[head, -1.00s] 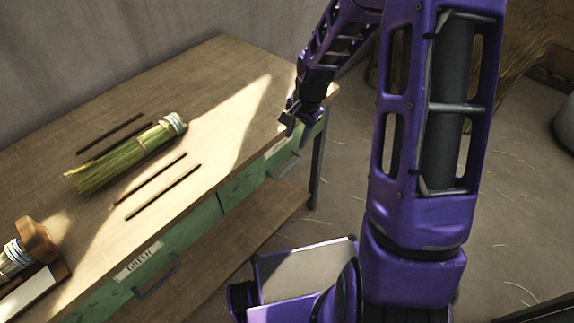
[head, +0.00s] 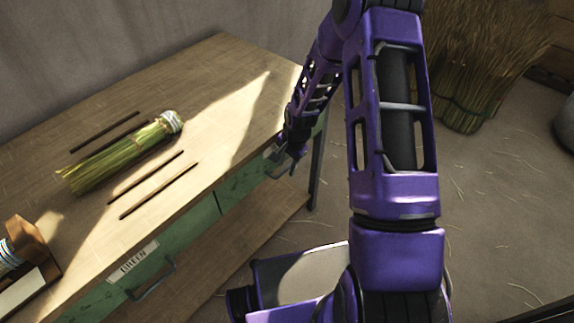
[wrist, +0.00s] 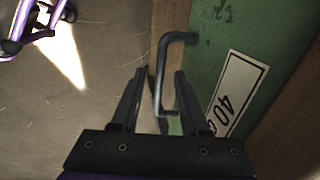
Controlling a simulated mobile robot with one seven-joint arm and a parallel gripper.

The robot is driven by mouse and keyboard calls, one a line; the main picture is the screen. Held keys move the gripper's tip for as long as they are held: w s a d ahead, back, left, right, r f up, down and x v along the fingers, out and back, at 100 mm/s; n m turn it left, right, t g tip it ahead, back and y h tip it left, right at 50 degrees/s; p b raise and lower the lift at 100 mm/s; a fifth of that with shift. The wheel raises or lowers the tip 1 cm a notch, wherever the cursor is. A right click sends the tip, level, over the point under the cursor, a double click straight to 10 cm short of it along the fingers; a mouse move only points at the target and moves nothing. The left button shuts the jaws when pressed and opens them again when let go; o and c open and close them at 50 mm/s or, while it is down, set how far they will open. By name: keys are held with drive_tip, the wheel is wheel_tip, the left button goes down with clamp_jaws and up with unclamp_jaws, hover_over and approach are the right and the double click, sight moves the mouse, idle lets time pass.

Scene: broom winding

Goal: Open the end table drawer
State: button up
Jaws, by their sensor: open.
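The wooden table (head: 190,80) has two green drawer fronts along its front side. A white label (wrist: 237,90) is beside the handle. Both drawers look shut. I cannot tell whether the fingers touch the handle.
A bundle of green straw (head: 120,155) and several thin dark sticks lie on the tabletop. A wooden block holder (head: 32,245) stands at the near left. A lower shelf (head: 215,250) runs under the drawers. Straw sheaves (head: 470,70) stand on the floor at the back right.

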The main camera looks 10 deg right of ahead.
clamp_jaws()
idle(1.4)
